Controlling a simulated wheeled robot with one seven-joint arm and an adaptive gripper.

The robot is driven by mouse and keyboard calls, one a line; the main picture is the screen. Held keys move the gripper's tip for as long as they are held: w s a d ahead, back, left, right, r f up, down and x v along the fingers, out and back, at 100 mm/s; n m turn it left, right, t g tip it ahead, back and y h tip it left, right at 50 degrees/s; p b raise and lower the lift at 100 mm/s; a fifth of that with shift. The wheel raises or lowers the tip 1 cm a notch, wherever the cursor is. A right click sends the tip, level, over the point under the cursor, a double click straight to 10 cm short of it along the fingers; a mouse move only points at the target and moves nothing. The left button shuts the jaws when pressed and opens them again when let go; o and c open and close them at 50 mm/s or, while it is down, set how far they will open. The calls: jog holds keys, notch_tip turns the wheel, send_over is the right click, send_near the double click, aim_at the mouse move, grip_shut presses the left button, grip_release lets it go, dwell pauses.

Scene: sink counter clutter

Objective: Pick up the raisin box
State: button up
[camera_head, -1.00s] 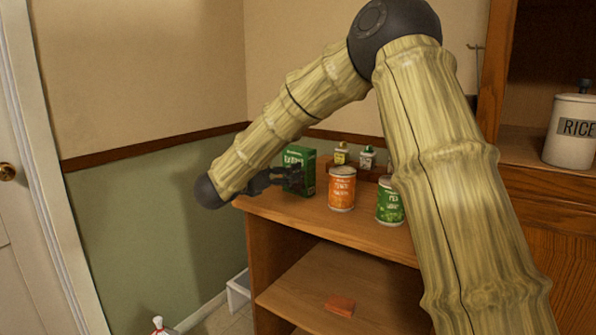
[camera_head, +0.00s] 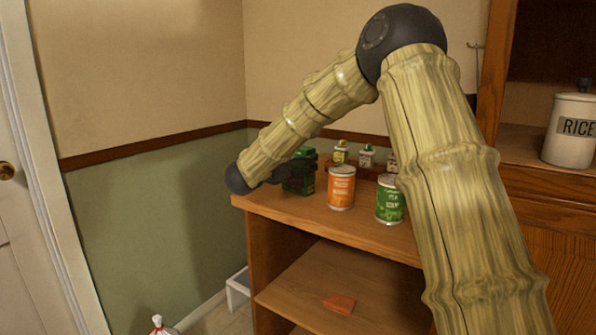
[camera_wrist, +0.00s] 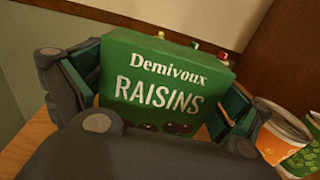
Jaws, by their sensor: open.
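The raisin box is a green carton with white "Demivoux RAISINS" lettering. It stands upright at the left end of the wooden counter, and in the wrist view the raisin box (camera_wrist: 165,80) fills the middle. In the head view the raisin box (camera_head: 308,178) is partly covered by my gripper (camera_head: 290,172). In the wrist view my gripper (camera_wrist: 160,100) is open, with one finger on each side of the box. The box sits between the fingers; I cannot tell whether either finger touches it. The lower part of the box is hidden by my gripper body.
An orange can (camera_head: 341,188) stands just right of the box, and a green can (camera_head: 389,202) farther right. Several small bottles (camera_head: 340,153) stand behind. A white rice canister (camera_head: 571,130) is at far right. The lower shelf (camera_head: 300,292) holds an orange-red block (camera_head: 340,303).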

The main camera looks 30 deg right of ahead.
jog(key=c, duration=1)
jog(key=shift+o, duration=0.2)
jog(key=shift+r, duration=0.15)
